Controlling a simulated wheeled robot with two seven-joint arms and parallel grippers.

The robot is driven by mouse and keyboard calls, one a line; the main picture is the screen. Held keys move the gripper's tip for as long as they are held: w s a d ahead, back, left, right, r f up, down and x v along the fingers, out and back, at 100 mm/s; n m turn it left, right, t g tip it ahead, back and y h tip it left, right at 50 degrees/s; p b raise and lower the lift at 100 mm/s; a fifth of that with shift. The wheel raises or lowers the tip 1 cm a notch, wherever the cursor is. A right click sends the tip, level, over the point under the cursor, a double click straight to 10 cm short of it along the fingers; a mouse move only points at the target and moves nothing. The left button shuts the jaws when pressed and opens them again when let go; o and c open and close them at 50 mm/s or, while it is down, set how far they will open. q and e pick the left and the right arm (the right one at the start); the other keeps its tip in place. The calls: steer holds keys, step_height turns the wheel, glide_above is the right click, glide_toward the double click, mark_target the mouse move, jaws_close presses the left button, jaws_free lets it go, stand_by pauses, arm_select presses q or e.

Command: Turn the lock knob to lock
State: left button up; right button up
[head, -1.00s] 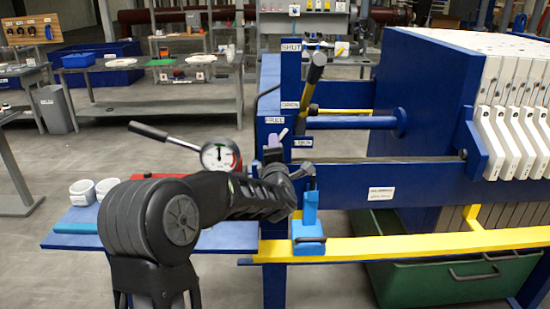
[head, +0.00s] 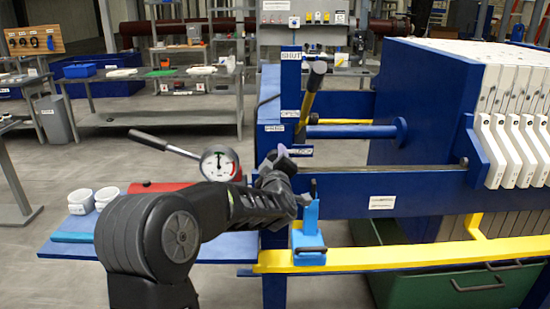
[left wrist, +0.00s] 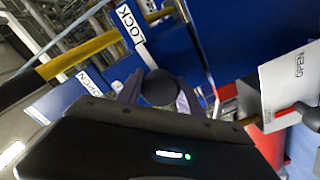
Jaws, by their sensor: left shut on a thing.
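The lock knob (left wrist: 158,88) shows in the left wrist view as a dark round cap. My left gripper (left wrist: 160,95) is shut on it, with a purple-grey finger on each side. A white LOCK label (left wrist: 130,22) sits above the knob in that view. The knob is hidden there behind my gripper. I cannot read its exact angle. My right gripper is not in view.
A lever with a dark head (head: 318,70) leans beside the post. A pressure gauge (head: 219,164) and pump handle (head: 150,140) stand left of it. A light-blue bracket (head: 310,225) sits on the yellow rail (head: 400,254), close to my wrist. White plates (head: 500,145) stand at right.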

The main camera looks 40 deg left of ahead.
arm_select(q)
steer(key=shift+f+m, duration=0.1)
steer(key=shift+m, duration=0.4)
steer(key=o, duration=1.4)
steer(key=shift+d, duration=0.1)
steer(key=b+v, duration=0.1)
steer(key=v, duration=0.6)
steer(key=shift+s+d, duration=0.2)
steer(key=shift+s, duration=0.1)
